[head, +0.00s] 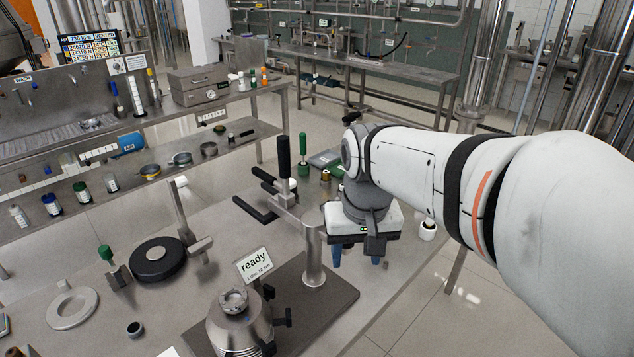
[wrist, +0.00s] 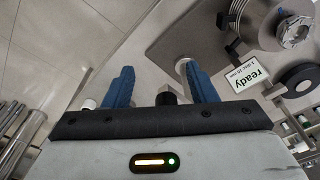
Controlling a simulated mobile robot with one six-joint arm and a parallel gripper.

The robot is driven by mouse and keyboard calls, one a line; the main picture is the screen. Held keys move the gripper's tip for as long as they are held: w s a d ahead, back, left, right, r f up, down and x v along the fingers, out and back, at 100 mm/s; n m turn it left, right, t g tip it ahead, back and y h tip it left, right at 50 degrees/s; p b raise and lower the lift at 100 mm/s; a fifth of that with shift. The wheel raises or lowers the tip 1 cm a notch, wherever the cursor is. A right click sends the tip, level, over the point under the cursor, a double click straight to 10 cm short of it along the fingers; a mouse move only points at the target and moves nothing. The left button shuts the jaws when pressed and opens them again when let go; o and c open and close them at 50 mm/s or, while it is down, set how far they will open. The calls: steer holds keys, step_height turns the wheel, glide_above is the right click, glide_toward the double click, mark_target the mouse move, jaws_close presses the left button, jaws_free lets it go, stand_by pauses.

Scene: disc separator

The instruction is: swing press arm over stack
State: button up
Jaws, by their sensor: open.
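The press has a steel post (head: 313,262) on a dark base plate (head: 322,312). Its press arm (head: 290,203) extends from the post top toward the back left, away from the stack, with black fork prongs (head: 255,211) and an upright black handle (head: 284,160). The metal stack (head: 240,328) stands on the plate's front left, with nothing over it; it also shows in the wrist view (wrist: 262,20). My gripper (head: 358,254) is open, its blue fingers pointing down, right of the post and handle. In the wrist view its fingers (wrist: 164,82) have a dark part between them that I cannot identify.
A "ready" sign (head: 254,265) stands behind the stack. A black disc (head: 158,259), a pale ring (head: 72,307) and a small cup (head: 134,329) lie left. A green-handled tool (head: 303,150) stands behind the press arm. The table's right edge is close to my gripper.

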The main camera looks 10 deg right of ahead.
steer(key=shift+m+g, duration=0.5)
steer(key=shift+g, duration=0.2)
steer(key=w+r+p, duration=0.1)
steer(key=w+r, duration=0.5)
steer(key=w, duration=0.1)
steer(key=shift+w+r+p, duration=0.1)
steer(key=shift+p, duration=0.25)
step_height(320, 180, down, 8)
steer(key=shift+w+d+r, duration=0.1)
steer(key=shift+r, duration=0.15)
steer(key=shift+c, duration=0.2)
jaws_close()
